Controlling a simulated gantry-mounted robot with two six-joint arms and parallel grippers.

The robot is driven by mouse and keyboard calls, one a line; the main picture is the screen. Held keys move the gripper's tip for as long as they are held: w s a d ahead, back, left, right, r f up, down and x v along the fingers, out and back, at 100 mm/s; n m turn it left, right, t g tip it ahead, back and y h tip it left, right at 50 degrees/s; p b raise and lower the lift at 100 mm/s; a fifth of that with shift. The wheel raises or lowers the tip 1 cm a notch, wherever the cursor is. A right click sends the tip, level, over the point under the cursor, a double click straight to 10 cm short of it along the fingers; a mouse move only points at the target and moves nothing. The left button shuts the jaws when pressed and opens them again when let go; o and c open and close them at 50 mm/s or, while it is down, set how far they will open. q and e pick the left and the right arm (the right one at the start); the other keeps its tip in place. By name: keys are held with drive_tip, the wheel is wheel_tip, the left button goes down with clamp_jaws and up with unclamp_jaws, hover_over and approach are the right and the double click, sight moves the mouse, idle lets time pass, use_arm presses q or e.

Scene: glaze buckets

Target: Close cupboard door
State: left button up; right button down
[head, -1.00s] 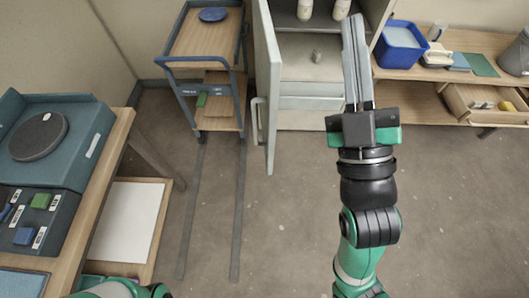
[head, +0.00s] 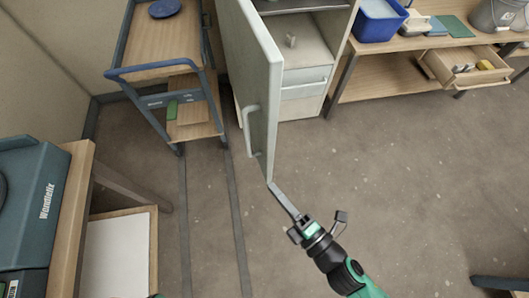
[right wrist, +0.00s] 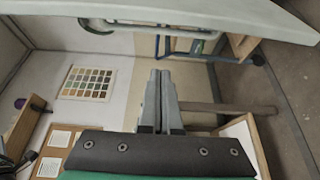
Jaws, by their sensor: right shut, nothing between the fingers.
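The cupboard door (head: 262,85) stands wide open, hinged on the left of the pale cupboard (head: 318,40). Its bar handle (head: 250,130) is on the face turned to the left. My right gripper (head: 272,186) is shut and empty, with its fingertips at the door's lower front corner. I cannot tell whether they touch. In the right wrist view the closed fingers (right wrist: 160,74) point up the picture, the door (right wrist: 240,14) crosses the top, and its handle (right wrist: 100,26) shows at the upper left. My left gripper is not in view.
A blue-framed trolley (head: 165,60) stands left of the door. A workbench (head: 70,215) is at the left edge. A shelf unit (head: 400,75) with a blue bin (head: 378,20) and an open drawer (head: 470,72) stands at the right. The floor before the cupboard is clear.

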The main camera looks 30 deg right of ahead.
drive_tip(key=p, duration=0.1)
hover_over(268, 158)
drive_tip(key=a, duration=0.5)
use_arm(q)
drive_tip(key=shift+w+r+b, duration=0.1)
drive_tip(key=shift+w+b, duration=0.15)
drive_tip(key=shift+b, duration=0.4)
use_arm(e)
drive_tip(key=d, duration=0.1)
drive_tip(key=s+d, duration=0.1)
drive_tip(key=d, duration=0.1)
drive_tip(key=shift+s+d+r, duration=0.15)
drive_tip(key=shift+s+d, duration=0.1)
drive_tip(key=shift+s, duration=0.15)
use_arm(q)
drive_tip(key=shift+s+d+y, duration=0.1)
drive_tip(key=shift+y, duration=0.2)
